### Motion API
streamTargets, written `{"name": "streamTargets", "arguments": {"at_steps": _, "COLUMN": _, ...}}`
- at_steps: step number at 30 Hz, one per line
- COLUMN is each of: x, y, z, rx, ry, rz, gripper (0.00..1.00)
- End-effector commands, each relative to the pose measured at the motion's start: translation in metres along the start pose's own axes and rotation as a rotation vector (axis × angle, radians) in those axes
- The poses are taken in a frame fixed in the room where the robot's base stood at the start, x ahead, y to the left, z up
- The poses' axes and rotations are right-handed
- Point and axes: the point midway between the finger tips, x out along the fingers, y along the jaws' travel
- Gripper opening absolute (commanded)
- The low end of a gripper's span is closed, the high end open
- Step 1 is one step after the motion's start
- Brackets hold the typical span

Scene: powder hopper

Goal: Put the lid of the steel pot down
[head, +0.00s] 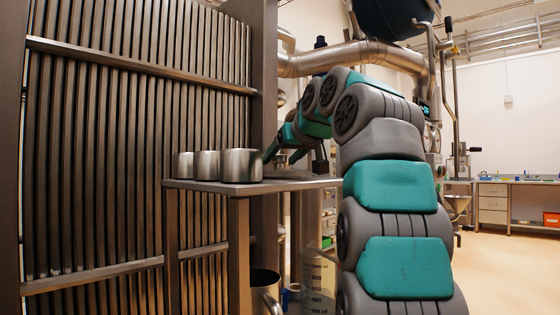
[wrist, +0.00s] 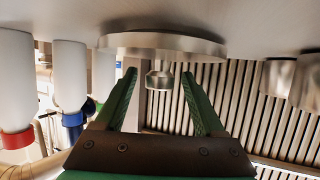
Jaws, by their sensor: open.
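In the wrist view, which looks upside down, the round steel lid (wrist: 165,44) lies flat against the pale worktop (wrist: 250,22), its knob (wrist: 160,75) facing away from the surface. My gripper (wrist: 159,74) is open, with one green finger on each side of the knob and a gap on both sides. In the head view, three steel pots (head: 241,166) stand at the left of the raised steel table (head: 250,187). I cannot tell which one the lid belongs to. The lid is not discernible in the head view.
White bottles with red (wrist: 17,142) and blue (wrist: 72,119) caps stand at the left of the wrist view. Steel pots (wrist: 278,76) are at its right. A slatted metal panel (head: 120,140) rises behind the table's left side. A measuring jug (head: 318,280) is below the tabletop.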

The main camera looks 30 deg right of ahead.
Motion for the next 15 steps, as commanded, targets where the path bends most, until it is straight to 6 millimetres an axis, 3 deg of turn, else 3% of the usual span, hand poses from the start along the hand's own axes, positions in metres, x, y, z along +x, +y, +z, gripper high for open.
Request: {"name": "streamTargets", "arguments": {"at_steps": 15, "x": -0.097, "y": -0.001, "z": -0.001, "rx": -0.001, "ry": 0.001, "rz": -0.001, "gripper": 0.71}}
